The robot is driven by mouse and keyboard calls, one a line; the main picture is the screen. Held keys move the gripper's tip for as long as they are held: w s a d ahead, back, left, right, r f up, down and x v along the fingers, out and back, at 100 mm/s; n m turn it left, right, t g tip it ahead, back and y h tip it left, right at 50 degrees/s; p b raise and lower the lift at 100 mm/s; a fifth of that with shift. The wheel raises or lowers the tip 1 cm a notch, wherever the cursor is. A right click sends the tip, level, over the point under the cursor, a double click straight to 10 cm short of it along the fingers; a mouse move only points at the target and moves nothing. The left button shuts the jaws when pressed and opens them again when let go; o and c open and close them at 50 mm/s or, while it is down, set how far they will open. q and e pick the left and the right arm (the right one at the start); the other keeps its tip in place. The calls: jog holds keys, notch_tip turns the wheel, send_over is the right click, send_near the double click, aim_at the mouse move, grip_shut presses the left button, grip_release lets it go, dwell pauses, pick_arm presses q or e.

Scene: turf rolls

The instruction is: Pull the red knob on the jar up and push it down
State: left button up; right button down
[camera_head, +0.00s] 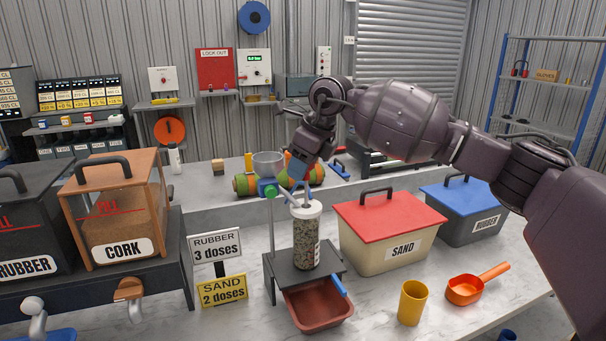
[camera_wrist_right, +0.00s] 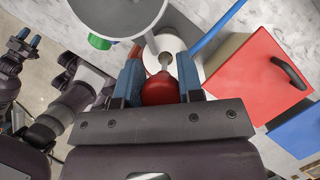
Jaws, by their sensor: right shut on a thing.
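The jar (camera_head: 306,240) is a clear upright cylinder of speckled grains with a white lid (camera_head: 306,209), standing on a small dark stand (camera_head: 280,268). My right gripper (camera_head: 298,178) is just above the lid in the head view, where it hides the knob. In the right wrist view my right gripper (camera_wrist_right: 160,84) has its blue fingers on both sides of the red knob (camera_wrist_right: 160,90) and is shut on it. A pale metal rod (camera_wrist_right: 165,62) shows between the knob and the white lid. Dark parts of mine with blue tips show at the wrist view's left; my left gripper's state is unclear.
A grey funnel (camera_head: 268,160) on a green holder is close left of the jar. A red tray (camera_head: 320,310) lies in front, below the stand. The red-lidded sand box (camera_head: 390,222) is right of the jar. A yellow cup (camera_head: 412,303) and orange scoop (camera_head: 465,290) stand front right.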

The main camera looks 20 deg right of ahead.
jog(key=c, duration=0.8)
grip_release()
jog(key=shift+r, duration=0.35)
jog(key=shift+o, duration=0.2)
jog(key=shift+f, duration=0.1)
jog(key=v, duration=1)
jog(key=shift+d+r, duration=0.2)
jog(key=shift+r, duration=0.15)
